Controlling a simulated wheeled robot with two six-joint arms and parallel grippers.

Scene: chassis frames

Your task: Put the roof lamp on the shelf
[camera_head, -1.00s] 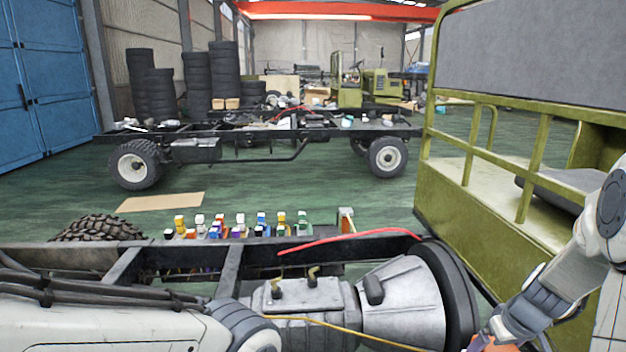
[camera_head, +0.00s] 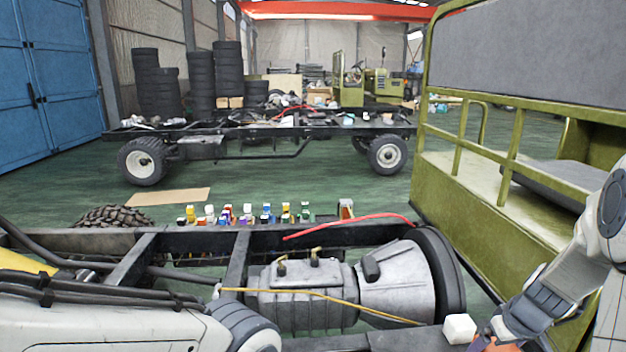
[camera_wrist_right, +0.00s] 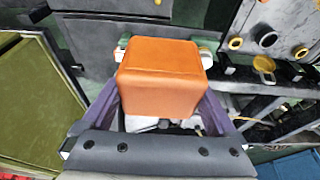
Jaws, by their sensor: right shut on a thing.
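The roof lamp appears to be the orange block (camera_wrist_right: 158,88) in the right wrist view. My right gripper (camera_wrist_right: 164,55) is shut on it, with a purple finger on each side. In the head view only a sliver of orange (camera_head: 492,346) shows at the bottom edge, below my right wrist. The held block is over dark chassis parts, and I cannot tell its height above them. My left arm crosses the lower left of the head view, but its gripper is out of frame. I cannot make out a shelf for certain in these frames.
A chassis frame with a grey gearbox (camera_head: 300,285) and red hose (camera_head: 350,224) lies in front. A small white block (camera_head: 460,328) is beside my right wrist. Several bottles (camera_head: 247,213) stand behind the rail. A green cab (camera_head: 470,200) stands at the right.

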